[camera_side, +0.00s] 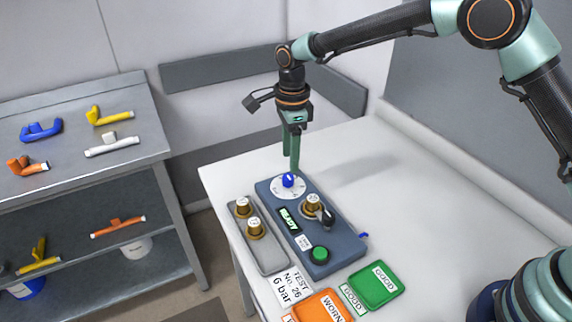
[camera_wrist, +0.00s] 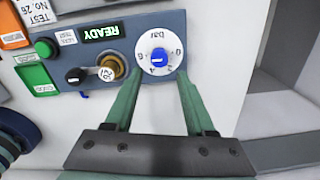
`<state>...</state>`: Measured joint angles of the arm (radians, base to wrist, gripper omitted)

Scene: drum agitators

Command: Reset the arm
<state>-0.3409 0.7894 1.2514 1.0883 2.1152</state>
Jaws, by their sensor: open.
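My gripper (camera_side: 291,150) hangs from my arm with its green fingers pointing down, above the far end of a blue-grey test panel (camera_side: 337,255). In the wrist view the two fingers (camera_wrist: 156,85) are apart with nothing between them. Past their tips is a blue knob (camera_wrist: 159,58) on a white dial marked "bar"; the side view also shows this knob (camera_side: 288,180). In the side view the fingers overlap the area just behind the knob, and I cannot tell whether they touch it. My arm reaches in from the upper right.
The panel carries a brass fitting (camera_side: 313,203) with a black lever, a "READY" display (camera_side: 289,219) and a green button (camera_side: 319,254). A grey tray (camera_side: 270,262) holds two brass fittings. Green (camera_side: 378,285) and orange (camera_side: 322,306) trays lie in front. A metal shelf (camera_side: 80,98) stands left.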

